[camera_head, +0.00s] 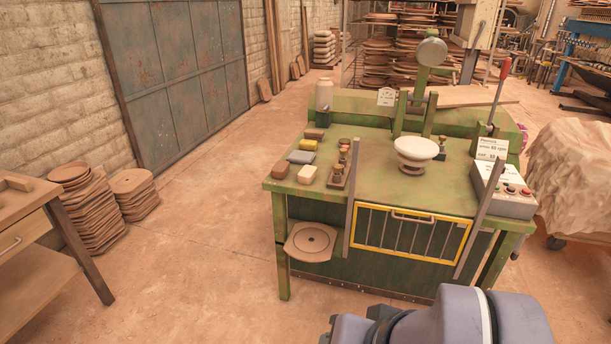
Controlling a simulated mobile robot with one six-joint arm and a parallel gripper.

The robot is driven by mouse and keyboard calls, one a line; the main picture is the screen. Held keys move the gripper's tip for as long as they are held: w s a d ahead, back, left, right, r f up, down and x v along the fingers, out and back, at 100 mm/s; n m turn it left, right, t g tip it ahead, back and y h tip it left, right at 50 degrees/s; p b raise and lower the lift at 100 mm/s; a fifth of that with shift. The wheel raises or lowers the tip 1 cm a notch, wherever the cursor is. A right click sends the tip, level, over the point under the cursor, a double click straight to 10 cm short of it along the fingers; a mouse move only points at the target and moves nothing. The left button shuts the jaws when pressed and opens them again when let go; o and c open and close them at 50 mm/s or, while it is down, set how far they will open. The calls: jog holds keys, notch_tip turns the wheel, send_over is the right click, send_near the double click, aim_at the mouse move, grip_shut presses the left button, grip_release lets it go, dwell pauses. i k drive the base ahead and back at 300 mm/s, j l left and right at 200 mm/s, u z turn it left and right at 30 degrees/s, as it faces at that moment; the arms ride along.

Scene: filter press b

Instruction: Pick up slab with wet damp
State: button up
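I cannot tell from this view which one is damp. Part of my own purple-grey arm shows at the bottom right, in front of the table. My gripper is not in view.
A white bowl-shaped piece (416,149) sits mid-table under the press arm. A yellow-framed guard (411,233) and a round-plate shelf (311,241) are at the front. A control box (504,191) stands right. Small knobbed parts (340,173) stand near the blocks.

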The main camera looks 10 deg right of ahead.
aim_at(281, 168)
jog(key=i+j+z, duration=0.35)
jog(key=i+j, duration=0.2)
jog(key=i, duration=0.15)
jog(key=i+j+z, duration=0.4)
jog(key=i+j, duration=0.2)
jog(key=i+j+z, duration=0.15)
jog(key=j, duration=0.4)
jog(key=i+j+z, duration=0.2)
jog(key=i+j, duration=0.15)
jog(key=i+j+z, duration=0.15)
jog(key=j, duration=0.4)
jog(key=i+j+z, duration=0.2)
jog(key=j, duration=0.35)
